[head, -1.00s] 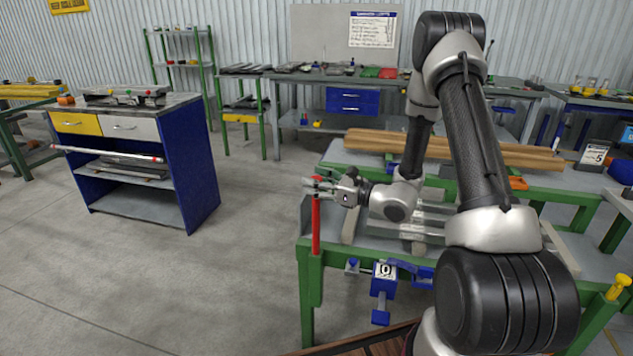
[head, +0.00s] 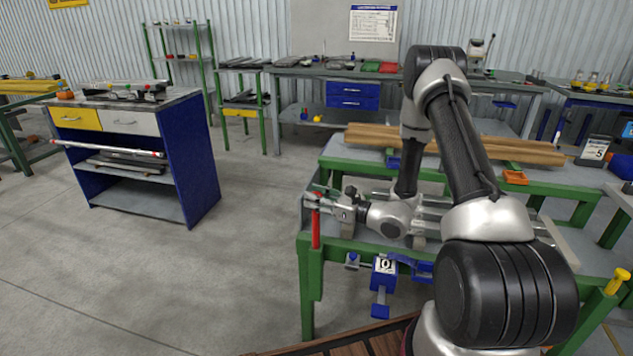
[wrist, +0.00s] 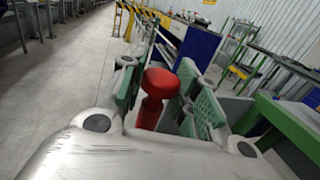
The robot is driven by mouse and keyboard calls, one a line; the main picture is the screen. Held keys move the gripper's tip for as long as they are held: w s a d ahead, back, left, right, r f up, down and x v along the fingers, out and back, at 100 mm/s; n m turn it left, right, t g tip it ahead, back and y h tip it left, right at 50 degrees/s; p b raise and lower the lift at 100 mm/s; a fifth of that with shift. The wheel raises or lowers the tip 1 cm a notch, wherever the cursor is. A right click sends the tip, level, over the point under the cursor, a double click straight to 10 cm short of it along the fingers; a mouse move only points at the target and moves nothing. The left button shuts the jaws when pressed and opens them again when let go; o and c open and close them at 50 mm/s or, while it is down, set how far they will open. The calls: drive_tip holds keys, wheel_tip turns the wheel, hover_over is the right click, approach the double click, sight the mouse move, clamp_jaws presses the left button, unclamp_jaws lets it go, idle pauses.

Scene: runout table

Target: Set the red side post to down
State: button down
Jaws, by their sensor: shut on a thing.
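The red side post (head: 316,228) stands upright in a green sleeve at the near left corner of the green runout table (head: 310,262). Part of its red shaft shows above the sleeve. My gripper (head: 318,196) is at the top of the post, reaching in from the right. In the wrist view the round red head of the post (wrist: 161,84) sits between my green-padded fingers, and my gripper (wrist: 165,100) is shut on it. The lower part of the post is hidden by my wrist in that view.
A blue clamp block marked 0 (head: 384,268) hangs on the table's front side, right of the post. A yellow-topped post (head: 617,281) stands at the right. Wooden boards (head: 460,146) lie at the back. Open floor lies left, before a blue cabinet (head: 200,165).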

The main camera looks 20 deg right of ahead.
sight(317, 230)
wheel_tip(317, 230, down, 13)
drive_tip(key=shift+r, duration=0.15)
drive_tip(key=c, duration=1)
unclamp_jaws()
drive_tip(key=shift+c, duration=0.2)
wheel_tip(317, 230, up, 10)
